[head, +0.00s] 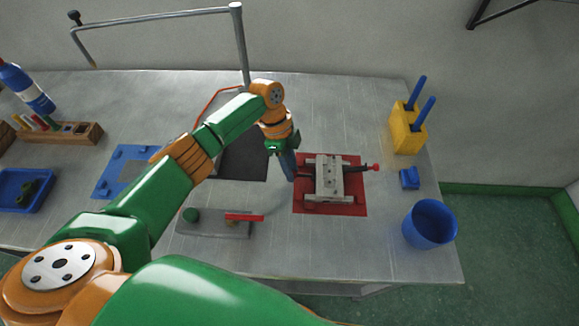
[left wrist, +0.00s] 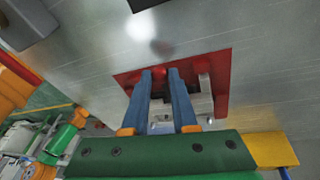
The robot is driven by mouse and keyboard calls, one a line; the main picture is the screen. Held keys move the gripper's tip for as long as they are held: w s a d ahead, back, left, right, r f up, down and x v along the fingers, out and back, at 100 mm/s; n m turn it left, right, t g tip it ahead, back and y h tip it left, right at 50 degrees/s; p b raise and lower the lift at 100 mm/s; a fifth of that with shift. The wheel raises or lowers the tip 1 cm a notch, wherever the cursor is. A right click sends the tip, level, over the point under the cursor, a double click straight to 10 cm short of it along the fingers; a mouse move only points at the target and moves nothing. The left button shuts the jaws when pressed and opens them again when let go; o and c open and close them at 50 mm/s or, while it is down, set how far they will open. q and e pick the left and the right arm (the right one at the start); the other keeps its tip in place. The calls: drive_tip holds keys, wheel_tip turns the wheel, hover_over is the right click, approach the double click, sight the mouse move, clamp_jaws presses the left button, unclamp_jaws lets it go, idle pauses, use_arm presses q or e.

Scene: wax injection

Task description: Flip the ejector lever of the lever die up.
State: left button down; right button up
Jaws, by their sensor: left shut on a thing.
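The lever die (head: 329,178) is a grey metal block with plates, lying on a red mat (head: 340,210) on the bench. A dark rod with a red knob (head: 375,167) sticks out of its right side. My left gripper (head: 291,178) reaches down at the die's left side. The rest of the lever is hidden by the fingers. The die (left wrist: 197,102) shows behind them. My right gripper is not in view.
A blue cup (head: 430,224), a small blue block (head: 409,179) and a yellow holder (head: 407,130) with blue handles stand right of the die. A grey plate (head: 210,224) with a red-handled part lies front left. A bent metal pipe (head: 240,45) rises behind my arm.

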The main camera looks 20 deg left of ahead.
use_arm(q)
drive_tip(key=shift+w+d+r+y+b, duration=0.15)
drive_tip(key=shift+d+r+y+b, duration=0.25)
drive_tip(key=shift+y, duration=0.4)
drive_tip(key=shift+w+d+r+g+y+b, duration=0.15)
drive_tip(key=shift+g+y+b, duration=0.1)
drive_tip(key=shift+y+b, duration=0.35)
drive_tip(key=shift+d+f+g+y+b, duration=0.15)
drive_tip(key=shift+g+y+b, duration=0.2)
drive_tip(key=shift+b, duration=0.3)
drive_tip(key=shift+r+y, duration=0.25)
drive_tip(key=shift+r, duration=0.35)
drive_tip(key=c, duration=0.7)
unclamp_jaws()
drive_tip(key=shift+a, duration=0.1)
